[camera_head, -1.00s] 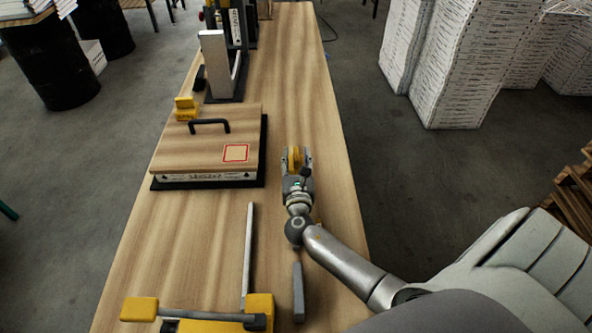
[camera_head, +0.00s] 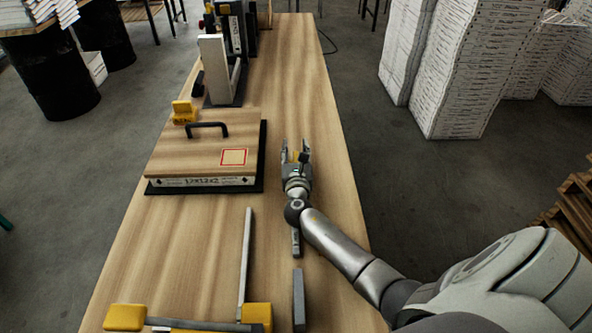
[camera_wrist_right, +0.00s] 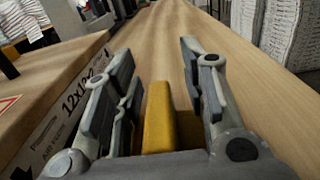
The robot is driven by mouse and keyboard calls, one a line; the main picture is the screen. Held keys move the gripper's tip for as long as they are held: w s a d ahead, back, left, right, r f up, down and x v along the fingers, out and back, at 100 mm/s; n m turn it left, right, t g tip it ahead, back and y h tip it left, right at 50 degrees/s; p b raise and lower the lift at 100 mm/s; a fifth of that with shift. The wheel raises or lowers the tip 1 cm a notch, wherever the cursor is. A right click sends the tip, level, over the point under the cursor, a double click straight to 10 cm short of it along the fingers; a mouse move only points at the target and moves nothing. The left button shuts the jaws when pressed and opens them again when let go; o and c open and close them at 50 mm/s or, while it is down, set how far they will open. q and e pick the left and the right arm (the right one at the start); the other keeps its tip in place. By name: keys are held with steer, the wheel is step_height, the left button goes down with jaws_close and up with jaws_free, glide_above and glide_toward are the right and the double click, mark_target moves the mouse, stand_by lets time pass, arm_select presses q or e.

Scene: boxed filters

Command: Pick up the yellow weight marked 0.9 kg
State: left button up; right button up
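My right gripper (camera_head: 296,155) is low over the right part of the table, beside the wooden-topped box. In the right wrist view its two fingers (camera_wrist_right: 160,95) are spread. A yellow block (camera_wrist_right: 160,118) stands between them, with a gap on each side. Its lower end is hidden behind the gripper's palm. In the head view only a little yellow shows between the fingers, and no marking can be read. Another yellow piece (camera_head: 183,112) sits at the box's far left corner; its marking is not readable either. My left gripper is not in view.
The wooden-topped box (camera_head: 195,155) with a black handle lies left of the gripper. A clamp-like tool with yellow ends (camera_head: 125,317) and a grey bar (camera_head: 298,300) lie at the front. A metal stand (camera_head: 222,70) is farther back. The table's right strip (camera_head: 310,75) is clear beyond the gripper.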

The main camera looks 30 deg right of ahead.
jaws_close()
steer(key=shift+r, duration=0.15)
stand_by(0.4)
steer(key=shift+r, duration=0.1)
